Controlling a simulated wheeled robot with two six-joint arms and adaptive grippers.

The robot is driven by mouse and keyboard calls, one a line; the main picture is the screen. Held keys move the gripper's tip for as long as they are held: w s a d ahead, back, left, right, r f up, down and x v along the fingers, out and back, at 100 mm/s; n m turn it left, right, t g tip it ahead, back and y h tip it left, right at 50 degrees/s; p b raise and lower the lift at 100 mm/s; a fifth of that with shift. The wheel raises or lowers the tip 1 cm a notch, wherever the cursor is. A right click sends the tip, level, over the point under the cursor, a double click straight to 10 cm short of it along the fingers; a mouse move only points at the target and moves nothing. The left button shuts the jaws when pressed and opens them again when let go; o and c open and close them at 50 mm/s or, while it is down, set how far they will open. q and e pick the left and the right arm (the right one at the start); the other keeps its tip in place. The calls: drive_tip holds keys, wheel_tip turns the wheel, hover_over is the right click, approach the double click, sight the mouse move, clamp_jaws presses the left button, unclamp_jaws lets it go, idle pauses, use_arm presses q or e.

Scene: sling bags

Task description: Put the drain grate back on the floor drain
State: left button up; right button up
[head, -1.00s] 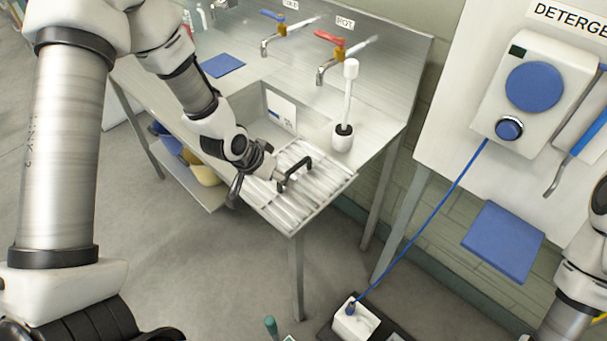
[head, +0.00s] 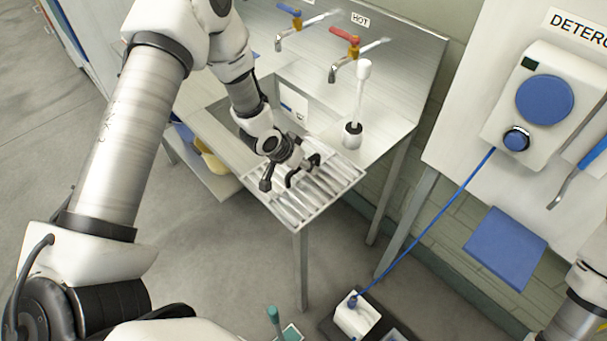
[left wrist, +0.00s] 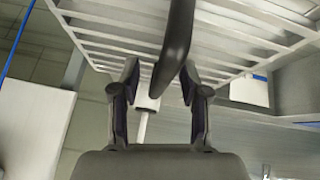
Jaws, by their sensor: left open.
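A slatted metal grate (head: 316,193) lies on the near right end of the steel sink bench, with a black arched handle (head: 304,169) on top. My left gripper (head: 283,178) is at this handle, pointing down over the slats. In the left wrist view the handle (left wrist: 177,45) passes between the spread fingers of the left gripper (left wrist: 161,75), and the slats (left wrist: 110,30) lie beyond. The fingers are open and not closed on the handle. My right arm shows only at the right edge; its gripper is out of view. I see no floor drain.
A white brush in its holder (head: 352,135) stands just behind the grate. Red (head: 345,36) and blue (head: 289,10) tap handles are on the backsplash. A blue cable (head: 430,222) runs down to a white box (head: 356,316) on the floor. Bare floor lies left of the bench.

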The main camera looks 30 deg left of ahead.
use_arm(q)
clamp_jaws()
